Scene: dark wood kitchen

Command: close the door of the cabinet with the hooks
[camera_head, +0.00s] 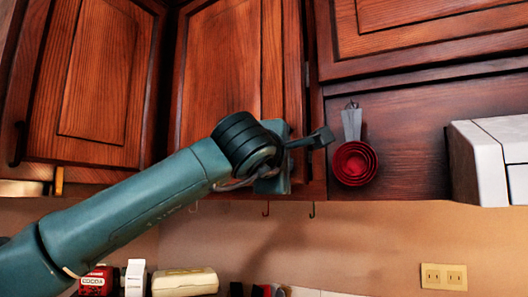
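The cabinet with hooks hangs at the upper middle. Its wooden door (225,65) appears nearly flush with the frame; I cannot tell whether a small gap remains at its right edge. A dark handle (306,76) is by that edge. Small hooks (266,208) hang below the cabinet. My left arm crosses from the lower left, and my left gripper (318,138) is in front of the door's lower right corner, pointing right. The arm hides part of the door's bottom. Whether its fingers are apart, or touch the door, is unclear. My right gripper is out of view.
Another wooden cabinet door (100,75) is at the left. Red measuring cups (354,163) hang on a dark panel, with a white appliance (492,160) to the right. Below are a cocoa box (96,281), a cream container (185,281) and a wall outlet (444,277).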

